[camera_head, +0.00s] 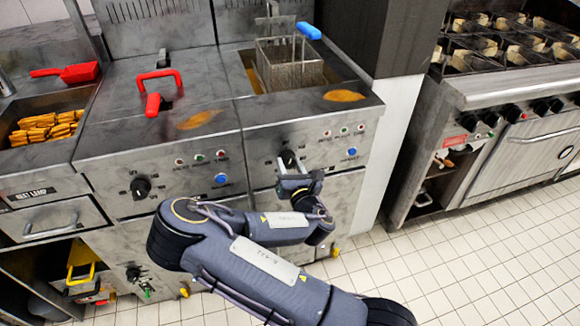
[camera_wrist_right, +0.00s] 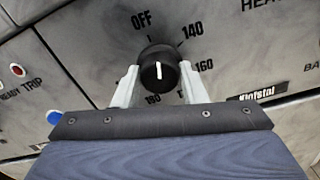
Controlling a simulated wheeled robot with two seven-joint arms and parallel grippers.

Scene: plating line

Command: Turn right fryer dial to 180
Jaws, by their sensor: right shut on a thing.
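The right fryer dial (camera_head: 288,160) is a black round knob on the front panel of the right fryer. My right gripper (camera_head: 293,172) is at it, with the arm coming from below. In the right wrist view the knob (camera_wrist_right: 159,74) sits between the two pale fingers of my right gripper (camera_wrist_right: 158,68), which is shut on it. The knob's white mark stands nearly upright in this view, its upper end toward the OFF side. The printed OFF, 140, 160 and 180 show around the knob. My left gripper is not in view.
The left fryer's dial (camera_head: 141,188) is to the left. A fryer basket (camera_head: 290,66) with a blue handle sits above the right fryer. A blue button (camera_head: 352,152) is right of the dial. A stove (camera_head: 510,95) stands at right. The tiled floor (camera_head: 480,240) is clear.

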